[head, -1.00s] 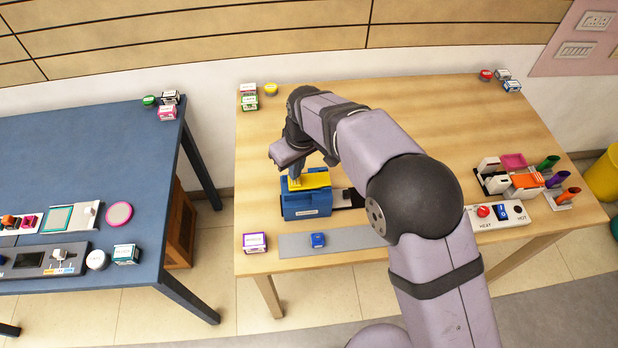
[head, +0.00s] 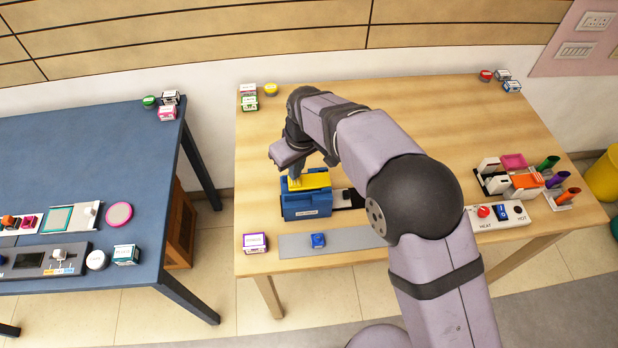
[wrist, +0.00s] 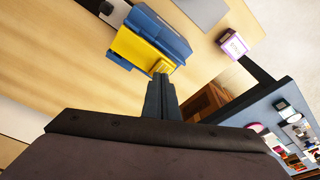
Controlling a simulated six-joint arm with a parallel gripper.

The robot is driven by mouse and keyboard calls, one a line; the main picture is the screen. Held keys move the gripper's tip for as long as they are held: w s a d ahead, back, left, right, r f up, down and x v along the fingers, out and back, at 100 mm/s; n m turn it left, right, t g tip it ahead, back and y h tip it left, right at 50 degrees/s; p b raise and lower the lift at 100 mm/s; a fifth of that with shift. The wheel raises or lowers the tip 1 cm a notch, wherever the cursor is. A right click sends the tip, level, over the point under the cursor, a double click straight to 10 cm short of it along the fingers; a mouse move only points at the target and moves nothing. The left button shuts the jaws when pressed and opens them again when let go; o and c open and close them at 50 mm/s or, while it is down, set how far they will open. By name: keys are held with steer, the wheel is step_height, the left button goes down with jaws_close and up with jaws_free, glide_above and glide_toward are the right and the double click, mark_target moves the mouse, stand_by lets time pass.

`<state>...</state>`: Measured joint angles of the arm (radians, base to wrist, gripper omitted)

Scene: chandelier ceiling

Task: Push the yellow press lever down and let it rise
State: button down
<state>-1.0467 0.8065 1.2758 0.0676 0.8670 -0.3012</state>
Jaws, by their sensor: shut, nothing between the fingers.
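The blue press (head: 306,204) stands on the wooden table with its yellow lever (head: 312,181) on top. The lever also shows in the wrist view (wrist: 138,48). My gripper (head: 295,178) is shut and empty, pointing down at the left end of the lever. In the wrist view the closed fingertips (wrist: 161,76) are at the lever's near end and look to be touching it or very close. The contact itself is hard to make out.
A purple-and-white box (head: 255,243) stands at the front left. The heat control box (head: 498,215) and several coloured holders sit at the right.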

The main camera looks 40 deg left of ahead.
mark_target(297, 181)
steer(key=shift+f, duration=0.2)
stand_by(0.6)
steer(key=shift+f+b, duration=0.3)
steer(key=shift+f, duration=0.15)
steer(key=shift+w+d+f+b, duration=0.1)
steer(key=shift+f+b, duration=0.55)
steer(key=shift+f, duration=0.45)
steer(key=shift+d+f, duration=0.15)
steer(key=shift+f, duration=0.1)
stand_by(0.3)
steer(key=shift+s+a+r+p, duration=0.1)
steer(key=shift+a+r+p, duration=0.1)
steer(key=shift+r+p, duration=1.7)
steer(key=shift+s+a+r+p, duration=0.15)
steer(key=shift+r+p, duration=1.1)
steer(key=shift+r, duration=1.25)
steer(key=shift+w, duration=0.1)
